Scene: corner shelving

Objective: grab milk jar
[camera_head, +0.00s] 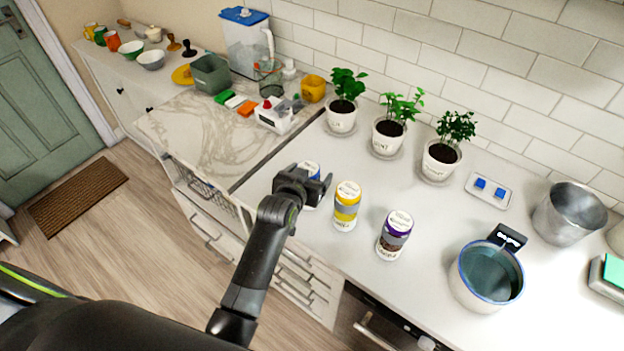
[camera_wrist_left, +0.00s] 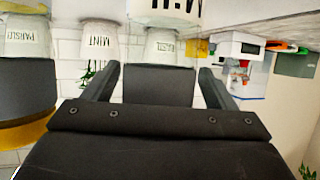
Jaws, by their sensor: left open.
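My right gripper is not in view.
Three potted herbs (camera_head: 388,136) stand along the tiled wall. A blue-rimmed pot (camera_head: 487,277) and a metal pot (camera_head: 569,213) are at the right. A white appliance (camera_head: 274,115) stands on the marble counter at left. Some white counter is clear between jars and plants.

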